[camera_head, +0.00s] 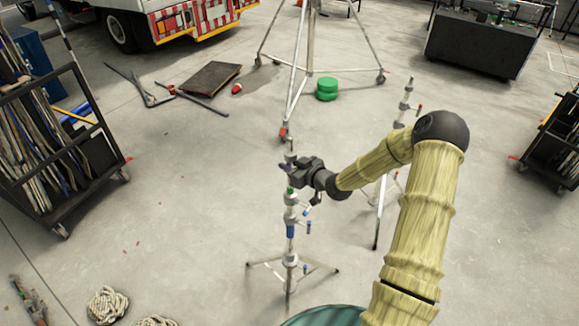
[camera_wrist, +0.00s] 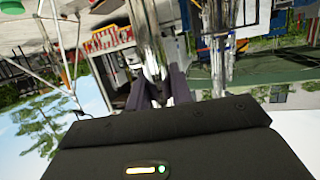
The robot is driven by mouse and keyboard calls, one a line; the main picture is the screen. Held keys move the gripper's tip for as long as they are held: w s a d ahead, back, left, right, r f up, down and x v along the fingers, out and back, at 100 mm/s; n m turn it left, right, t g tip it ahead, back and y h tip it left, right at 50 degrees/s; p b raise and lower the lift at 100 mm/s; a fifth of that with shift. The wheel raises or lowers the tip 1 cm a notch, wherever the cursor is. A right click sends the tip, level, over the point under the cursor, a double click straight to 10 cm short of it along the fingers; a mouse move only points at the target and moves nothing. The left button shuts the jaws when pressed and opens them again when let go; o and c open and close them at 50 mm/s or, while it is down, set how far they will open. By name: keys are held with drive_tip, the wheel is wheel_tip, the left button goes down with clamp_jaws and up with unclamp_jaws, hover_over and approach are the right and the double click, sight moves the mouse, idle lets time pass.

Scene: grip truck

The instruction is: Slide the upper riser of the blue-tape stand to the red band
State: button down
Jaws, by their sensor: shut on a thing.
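The blue-tape stand (camera_head: 290,231) stands upright on the floor, with its legs spread and blue tape on its column. Its upper riser (camera_head: 291,146) is a thin metal tube. My gripper (camera_head: 289,167) is shut on the riser near the top of the stand, above a small green mark. In the wrist view the fingers of my gripper (camera_wrist: 155,92) close around a shiny metal tube (camera_wrist: 151,45). That view is upside down. I cannot make out a red band on the riser; the fingers hide part of it.
A second small stand (camera_head: 380,210) is close on the right. A tall rolling stand (camera_head: 309,40) stands behind, with green discs (camera_head: 327,89) near it. A cart (camera_head: 60,150) is on the left, and rope coils (camera_head: 108,304) lie front left. The floor left of the stand is clear.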

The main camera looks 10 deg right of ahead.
drive_tip(key=shift+r+p, duration=4.05)
drive_tip(key=shift+r, duration=3.05)
drive_tip(key=c, duration=0.9)
unclamp_jaws()
drive_tip(key=shift+f, duration=0.1)
drive_tip(key=b+v, duration=0.4)
drive_tip(key=v, duration=1.3)
drive_tip(key=shift+s, duration=0.15)
drive_tip(key=shift+d, duration=0.1)
